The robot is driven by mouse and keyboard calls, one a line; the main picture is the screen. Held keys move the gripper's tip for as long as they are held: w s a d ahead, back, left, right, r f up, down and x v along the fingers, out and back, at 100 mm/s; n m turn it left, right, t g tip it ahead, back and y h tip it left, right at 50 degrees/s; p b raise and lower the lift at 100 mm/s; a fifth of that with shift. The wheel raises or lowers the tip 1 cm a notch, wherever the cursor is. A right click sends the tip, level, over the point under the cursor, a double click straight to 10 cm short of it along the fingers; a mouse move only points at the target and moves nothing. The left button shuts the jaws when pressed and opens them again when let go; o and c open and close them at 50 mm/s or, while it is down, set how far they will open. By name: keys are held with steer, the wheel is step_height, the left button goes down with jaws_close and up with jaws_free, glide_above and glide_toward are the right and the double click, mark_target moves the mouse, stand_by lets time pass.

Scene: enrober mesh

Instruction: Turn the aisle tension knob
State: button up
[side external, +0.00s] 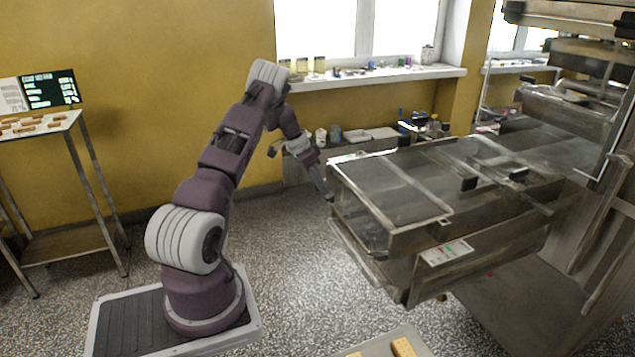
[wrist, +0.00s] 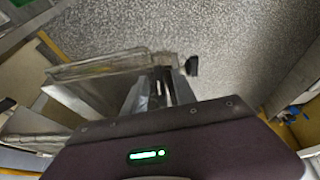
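The enrober machine (side external: 400,243) is a long steel frame with clear covers on the right of the side view. Several small black fittings sit on it, including one on its near side (side external: 468,184) and one further back (side external: 519,175). I cannot tell which is the aisle tension knob. My gripper (side external: 322,186) points down beside the machine's left end. In the wrist view, my gripper (wrist: 161,92) has its fingers over a steel edge, and a black knob-like piece (wrist: 192,66) stands just right of the fingertips. Whether the fingers are apart or touch anything is unclear.
A control panel (side external: 446,252) is on the machine's near side. A tray (side external: 420,338) with biscuits is at the bottom edge. A side table (side external: 35,131) with a screen (side external: 50,90) stands at the left. A cluttered counter (side external: 350,150) is behind. Speckled floor (side external: 295,265) is clear between.

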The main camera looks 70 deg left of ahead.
jaws_close()
steer(key=shift+w+a+h, duration=0.1)
steer(key=shift+a+h, duration=0.1)
steer(key=shift+h, duration=0.8)
steer(key=shift+n+h, duration=0.3)
steer(key=shift+h, duration=0.1)
steer(key=shift+r, duration=0.1)
jaws_free()
steer(key=shift+d, duration=0.1)
